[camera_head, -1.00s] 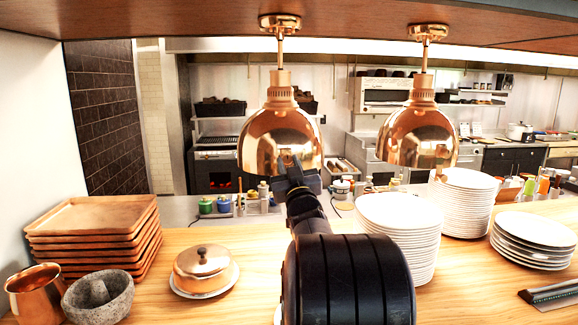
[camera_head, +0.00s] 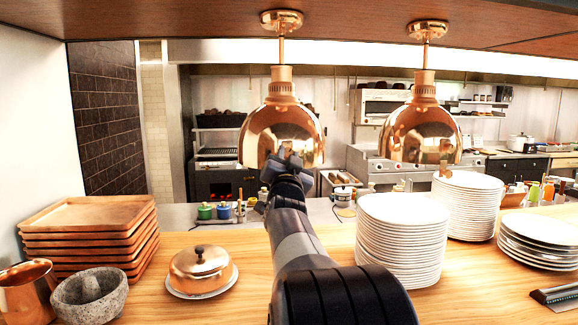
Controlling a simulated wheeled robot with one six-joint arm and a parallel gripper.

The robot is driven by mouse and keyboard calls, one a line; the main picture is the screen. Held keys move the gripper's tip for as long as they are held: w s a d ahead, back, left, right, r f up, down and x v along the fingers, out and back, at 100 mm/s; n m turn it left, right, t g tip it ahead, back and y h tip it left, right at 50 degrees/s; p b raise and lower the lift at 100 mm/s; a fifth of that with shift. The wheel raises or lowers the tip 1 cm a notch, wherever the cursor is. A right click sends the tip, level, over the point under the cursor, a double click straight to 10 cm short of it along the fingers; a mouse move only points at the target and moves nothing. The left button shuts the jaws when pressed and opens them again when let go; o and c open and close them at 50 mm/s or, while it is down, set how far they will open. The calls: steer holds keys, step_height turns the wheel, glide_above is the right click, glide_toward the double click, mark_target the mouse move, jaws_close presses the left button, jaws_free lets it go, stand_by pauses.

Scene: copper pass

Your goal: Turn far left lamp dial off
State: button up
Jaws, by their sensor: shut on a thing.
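The left copper heat lamp (camera_head: 272,118) hangs from the wooden shelf above the counter. My gripper (camera_head: 285,158) is at the lower front of its shade, shut on the lamp dial there. The dial is hidden behind the jaws, so its setting cannot be read. The right copper lamp (camera_head: 418,125) hangs apart from my arm. A small copper dial (camera_head: 444,169) shows at its lower rim.
A tall plate stack (camera_head: 402,245) stands just right of my arm. A domed copper dish (camera_head: 201,262), stacked wooden trays (camera_head: 88,220), a stone mortar (camera_head: 93,298) and a copper jug (camera_head: 27,290) stand left. Bare counter lies behind the domed dish.

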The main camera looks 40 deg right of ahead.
steer(key=m+g+p, duration=0.1)
steer(key=m, duration=0.1)
steer(key=m+g+h+p, duration=0.1)
steer(key=m+p, duration=0.1)
steer(key=m, duration=0.1)
steer(key=m+g+p, duration=0.1)
steer(key=m, duration=0.1)
steer(key=shift+w+a+r+m+p, duration=0.15)
steer(key=shift+a+r+m+p, duration=0.15)
steer(key=shift+r, duration=0.1)
steer(key=m+g+p, duration=0.2)
steer(key=m+p, duration=0.1)
steer(key=m, duration=0.1)
steer(key=shift+r, duration=0.1)
steer(key=shift+m+g+p, duration=0.4)
steer(key=shift+m+p, duration=0.5)
steer(key=shift+m, duration=0.2)
steer(key=shift+f, duration=0.2)
steer(key=o, duration=1)
steer(key=b+v, duration=0.2)
steer(key=v, duration=0.8)
steer(key=shift+a, duration=0.35)
